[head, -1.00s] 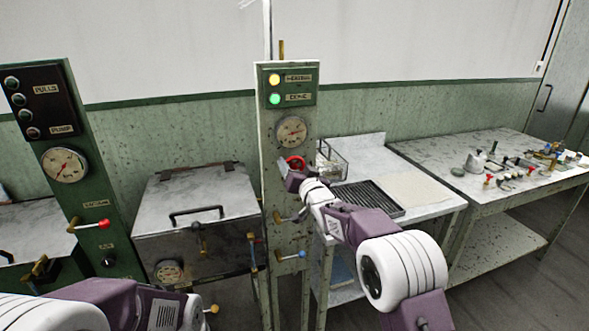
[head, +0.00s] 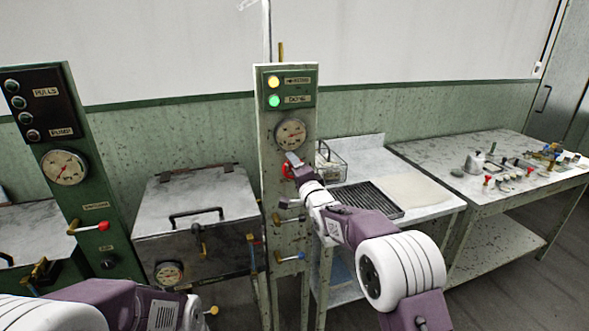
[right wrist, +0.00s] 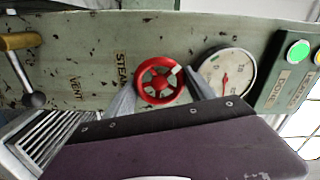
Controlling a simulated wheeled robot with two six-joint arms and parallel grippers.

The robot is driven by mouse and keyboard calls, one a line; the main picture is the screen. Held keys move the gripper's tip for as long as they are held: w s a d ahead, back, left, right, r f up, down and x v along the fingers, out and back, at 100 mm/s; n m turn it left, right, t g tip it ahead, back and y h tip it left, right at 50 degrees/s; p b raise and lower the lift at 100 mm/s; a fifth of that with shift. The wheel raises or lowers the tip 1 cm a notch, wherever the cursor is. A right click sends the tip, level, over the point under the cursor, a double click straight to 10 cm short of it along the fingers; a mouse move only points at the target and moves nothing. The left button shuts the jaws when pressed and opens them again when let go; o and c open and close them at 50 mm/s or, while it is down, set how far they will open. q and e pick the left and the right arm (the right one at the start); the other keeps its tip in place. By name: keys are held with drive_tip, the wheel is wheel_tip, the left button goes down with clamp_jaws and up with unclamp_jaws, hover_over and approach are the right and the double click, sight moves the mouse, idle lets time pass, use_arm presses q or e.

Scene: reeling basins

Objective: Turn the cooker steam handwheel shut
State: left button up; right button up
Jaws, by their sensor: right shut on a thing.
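The red steam handwheel (right wrist: 160,81) sits on the green panel by the word STEAM in the right wrist view. In the head view only a bit of its red rim (head: 286,172) shows beside my right gripper (head: 292,160). In the right wrist view the fingers of my right gripper (right wrist: 158,88) lie on opposite sides of the wheel and are shut on it. A pale mark shows on the wheel's rim. My left arm enters at the lower left of the head view, but its gripper is not seen.
A pressure gauge (head: 291,134) is just above the wheel, with lit yellow and green lamps (head: 274,101) higher up. A lidded cooker (head: 160,205) stands left, a side table (head: 440,190) right.

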drive_tip(key=m, duration=0.4)
drive_tip(key=shift+f+m+p, duration=0.2)
drive_tip(key=shift+m+p, duration=0.1)
drive_tip(key=shift+f+m, duration=0.1)
drive_tip(key=shift+m, duration=2.3)
drive_tip(key=o, duration=1.1)
drive_tip(key=shift+s, duration=0.1)
drive_tip(key=b+v, duration=0.1)
drive_tip(key=v, duration=0.8)
